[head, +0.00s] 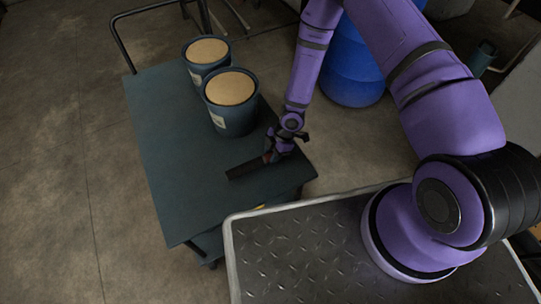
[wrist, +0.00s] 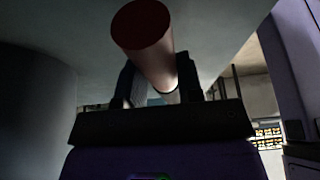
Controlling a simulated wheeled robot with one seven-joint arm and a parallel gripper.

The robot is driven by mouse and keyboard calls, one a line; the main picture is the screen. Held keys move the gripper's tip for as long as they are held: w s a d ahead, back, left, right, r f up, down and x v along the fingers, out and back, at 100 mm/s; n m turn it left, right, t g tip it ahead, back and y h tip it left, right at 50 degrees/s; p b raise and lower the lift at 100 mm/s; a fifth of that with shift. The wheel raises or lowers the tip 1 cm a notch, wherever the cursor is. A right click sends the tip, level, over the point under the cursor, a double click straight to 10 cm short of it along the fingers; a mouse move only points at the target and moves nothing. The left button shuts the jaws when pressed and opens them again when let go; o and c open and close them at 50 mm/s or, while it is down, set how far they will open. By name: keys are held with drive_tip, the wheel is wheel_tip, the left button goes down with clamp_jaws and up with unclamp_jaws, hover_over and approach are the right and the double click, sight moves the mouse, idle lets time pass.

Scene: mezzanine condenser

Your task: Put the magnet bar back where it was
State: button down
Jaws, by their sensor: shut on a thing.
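My gripper (head: 272,153) is low over the right part of the dark teal cart top (head: 185,190). A long dark bar (head: 245,169) extends left from the fingers, with a reddish part beside them; I take it to be the magnet bar. In the wrist view, my gripper (wrist: 150,85) has its two dark fingers on either side of a round bar with a reddish end (wrist: 142,28), and is shut on it. The bar's far end is hidden there. I cannot tell whether the bar touches the cart top.
Two dark blue tubs with tan tops stand on the cart, one nearer (head: 231,100) and one farther (head: 207,55). A metal handle rail (head: 122,42) is at the cart's far end. The cart's left front is clear. A blue drum (head: 350,70) stands behind my arm.

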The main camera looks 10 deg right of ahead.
drive_tip(key=shift+w+a, duration=0.25)
drive_tip(key=shift+w, duration=0.4)
drive_tip(key=shift+f, duration=1.8)
drive_tip(key=c, duration=0.8)
unclamp_jaws()
drive_tip(key=shift+f, duration=0.1)
drive_tip(key=v, duration=1.2)
drive_tip(key=shift+w, duration=0.1)
